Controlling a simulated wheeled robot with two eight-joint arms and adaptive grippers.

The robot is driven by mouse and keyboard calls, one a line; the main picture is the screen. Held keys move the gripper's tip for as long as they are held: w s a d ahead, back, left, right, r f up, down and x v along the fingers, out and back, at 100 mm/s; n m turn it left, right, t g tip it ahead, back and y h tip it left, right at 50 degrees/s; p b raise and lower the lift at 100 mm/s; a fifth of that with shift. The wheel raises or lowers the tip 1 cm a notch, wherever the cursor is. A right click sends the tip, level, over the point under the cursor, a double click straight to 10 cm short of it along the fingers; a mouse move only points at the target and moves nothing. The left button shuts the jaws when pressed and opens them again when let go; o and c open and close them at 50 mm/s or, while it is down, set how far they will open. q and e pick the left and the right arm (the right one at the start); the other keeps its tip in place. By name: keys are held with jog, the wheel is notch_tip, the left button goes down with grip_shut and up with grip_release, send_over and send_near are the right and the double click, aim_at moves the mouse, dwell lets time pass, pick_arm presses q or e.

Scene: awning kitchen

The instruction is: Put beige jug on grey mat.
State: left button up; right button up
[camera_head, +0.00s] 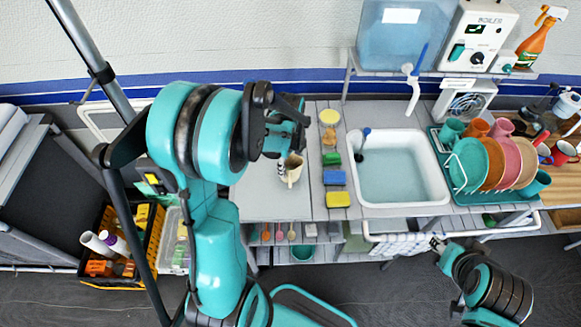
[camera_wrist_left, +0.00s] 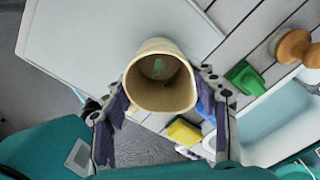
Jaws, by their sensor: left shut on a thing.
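The beige jug (camera_head: 293,169) is at my left gripper (camera_head: 284,160) in the head view, over the right part of the light grey mat (camera_head: 262,205). In the left wrist view the jug (camera_wrist_left: 160,95) is seen from above, mouth toward the camera, with a green mark inside. The left fingers (camera_wrist_left: 162,84) close on it from both sides. The grey mat (camera_wrist_left: 85,45) lies beyond it. I cannot tell whether the jug's base touches the mat. My right gripper (camera_head: 437,243) is low at the right, away from the jug; its fingers are too small to judge.
Sponges (camera_head: 334,178) and other small items stand in a column right of the mat. Further right are a sink (camera_head: 440,196) and a teal dish rack (camera_head: 483,196) with plates and cups. A crate (camera_head: 152,240) of bottles stands on the floor at left.

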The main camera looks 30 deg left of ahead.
pick_arm(q)
jog(key=shift+f, duration=0.8)
jog(key=shift+r, duration=0.1)
jog(key=o, duration=1.3)
jog(key=shift+f, duration=0.2)
jog(key=shift+c, duration=0.2)
jog(key=shift+r, duration=0.1)
